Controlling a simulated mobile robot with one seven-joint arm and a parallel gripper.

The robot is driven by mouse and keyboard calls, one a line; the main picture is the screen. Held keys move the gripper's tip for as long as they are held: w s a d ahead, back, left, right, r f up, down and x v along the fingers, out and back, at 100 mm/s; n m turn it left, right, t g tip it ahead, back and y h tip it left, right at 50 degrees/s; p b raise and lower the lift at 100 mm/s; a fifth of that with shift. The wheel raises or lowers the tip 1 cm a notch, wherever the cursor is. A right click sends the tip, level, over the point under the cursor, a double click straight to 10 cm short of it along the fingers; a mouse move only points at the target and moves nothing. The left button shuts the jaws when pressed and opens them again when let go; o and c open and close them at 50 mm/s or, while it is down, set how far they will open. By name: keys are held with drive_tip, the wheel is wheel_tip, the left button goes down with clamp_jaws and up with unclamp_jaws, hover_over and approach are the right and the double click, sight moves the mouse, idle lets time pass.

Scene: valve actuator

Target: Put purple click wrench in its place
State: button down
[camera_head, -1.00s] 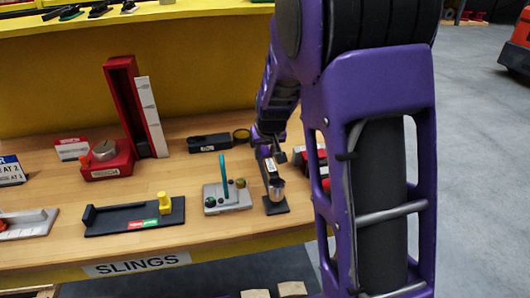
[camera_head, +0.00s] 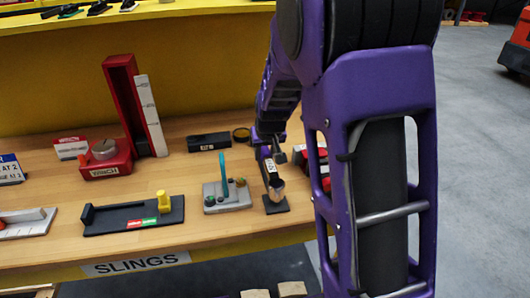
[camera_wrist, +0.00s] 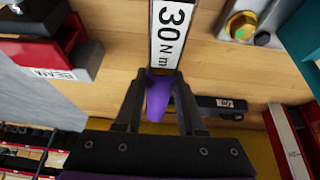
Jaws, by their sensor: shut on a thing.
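In the wrist view, my gripper (camera_wrist: 160,82) has its two fingers on either side of the purple click wrench's purple end (camera_wrist: 158,100). Just beyond the fingertips is a dark-edged piece with a white "30 N m" label (camera_wrist: 168,35). I cannot tell whether it belongs to the wrench or to a stand. In the head view, my gripper hangs over the right part of the bench, above a small black base (camera_head: 276,205) with a metal cup-like piece (camera_head: 277,187) over it. My arm hides part of this area, and I cannot tell whether the wrench touches the base.
Left of the black base stands a grey block with a teal lever (camera_head: 224,170). Behind it lies a black box (camera_head: 208,142). Red items (camera_head: 318,160) sit close on the right, partly behind my arm. A black tray with a yellow post (camera_head: 135,215) lies farther left.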

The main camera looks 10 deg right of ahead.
drive_tip(key=shift+f+b, duration=0.65)
drive_tip(key=shift+f, duration=0.15)
drive_tip(key=shift+c, duration=2.2)
unclamp_jaws()
drive_tip(key=p+v, duration=0.7)
drive_tip(key=v, duration=1)
drive_tip(key=shift+r, duration=0.25)
